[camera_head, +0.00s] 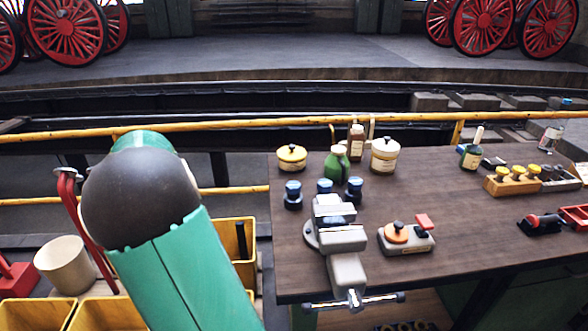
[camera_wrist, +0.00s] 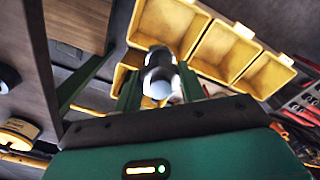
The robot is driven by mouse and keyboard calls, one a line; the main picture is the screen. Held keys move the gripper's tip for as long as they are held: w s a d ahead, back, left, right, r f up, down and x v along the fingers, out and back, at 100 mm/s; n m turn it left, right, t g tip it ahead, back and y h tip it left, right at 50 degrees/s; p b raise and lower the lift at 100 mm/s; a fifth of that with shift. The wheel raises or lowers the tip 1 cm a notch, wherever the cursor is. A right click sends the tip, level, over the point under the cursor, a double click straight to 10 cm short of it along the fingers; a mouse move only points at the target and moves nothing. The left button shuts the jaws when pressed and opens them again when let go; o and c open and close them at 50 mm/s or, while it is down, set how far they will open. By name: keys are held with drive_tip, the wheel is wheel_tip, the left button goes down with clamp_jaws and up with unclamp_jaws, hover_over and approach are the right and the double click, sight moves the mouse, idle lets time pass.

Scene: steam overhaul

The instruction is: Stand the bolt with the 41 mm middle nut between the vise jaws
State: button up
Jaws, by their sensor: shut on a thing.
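My gripper (camera_wrist: 160,88) is shut on a grey and dark bolt (camera_wrist: 160,75), seen nearly end-on between the two green fingers in the wrist view. Its nut size cannot be read. Yellow bins lie beyond it in that view. In the head view my arm hides the gripper and the held bolt. The grey vise (camera_head: 346,268) stands at the bench's front edge, its handle toward me; I see no bolt standing between its jaws. Three small dark pieces with blue tops, a left one (camera_head: 292,195), a middle one (camera_head: 325,186) and a right one (camera_head: 354,190), stand behind the vise.
The wooden bench (camera_head: 440,215) has free room at its middle. An orange-knobbed device (camera_head: 405,238) sits right of the vise. A yellow bin (camera_head: 226,240) lies left of the bench; a yellow rail runs behind.

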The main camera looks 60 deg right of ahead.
drive_tip(key=s+d+r+m, duration=0.1)
drive_tip(key=s+d+r, duration=0.4)
drive_tip(key=s+d, duration=0.3)
drive_tip(key=shift+s+d+r+m, duration=0.4)
drive_tip(key=shift+s, duration=0.05)
drive_tip(key=shift+m, duration=0.9)
drive_tip(key=s+d+r, duration=0.1)
drive_tip(key=s, duration=0.2)
drive_tip(key=s+d+r, duration=0.2)
drive_tip(key=s, duration=0.1)
drive_tip(key=s+d+r, duration=0.1)
drive_tip(key=s+d, duration=0.1)
drive_tip(key=s, duration=0.2)
drive_tip(key=shift+d+r, duration=0.25)
drive_tip(key=shift+r, duration=0.15)
clamp_jaws()
drive_tip(key=s+d+r+m, duration=0.15)
drive_tip(key=s+r, duration=0.25)
drive_tip(key=s, duration=0.5)
drive_tip(key=s+d+r+m, duration=0.1)
drive_tip(key=s+r+m, duration=0.15)
drive_tip(key=s, duration=0.65)
drive_tip(key=shift+n, duration=0.5)
drive_tip(key=shift+d+f, duration=0.2)
drive_tip(key=shift+f, duration=2.7)
drive_tip(key=shift+s+a+m, duration=0.15)
drive_tip(key=shift+m, duration=0.85)
drive_tip(key=shift+f, duration=2.15)
